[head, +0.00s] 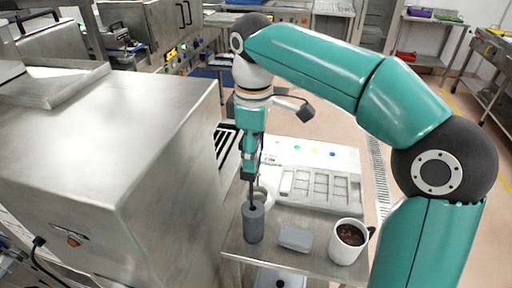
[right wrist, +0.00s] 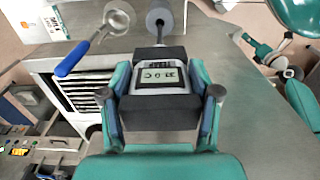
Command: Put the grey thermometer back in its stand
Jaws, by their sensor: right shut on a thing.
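My right gripper (head: 252,160) points down above the small steel table and is shut on the grey thermometer. In the right wrist view the thermometer (right wrist: 160,76) sits between the fingers, its display facing the camera. Its thin dark probe (head: 252,192) runs down to the top of the stand, a grey cylinder (head: 253,225) standing upright on the table. The stand also shows in the right wrist view (right wrist: 160,17). The probe tip appears to be at the stand's top opening; I cannot tell how deep. My left gripper is not in view.
A white mug of dark drink (head: 347,242) and a grey block (head: 296,237) stand right of the stand. A pale cup is partly hidden behind it. A white compartment unit (head: 345,160) lies behind. A large steel machine (head: 120,150) is close on the left.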

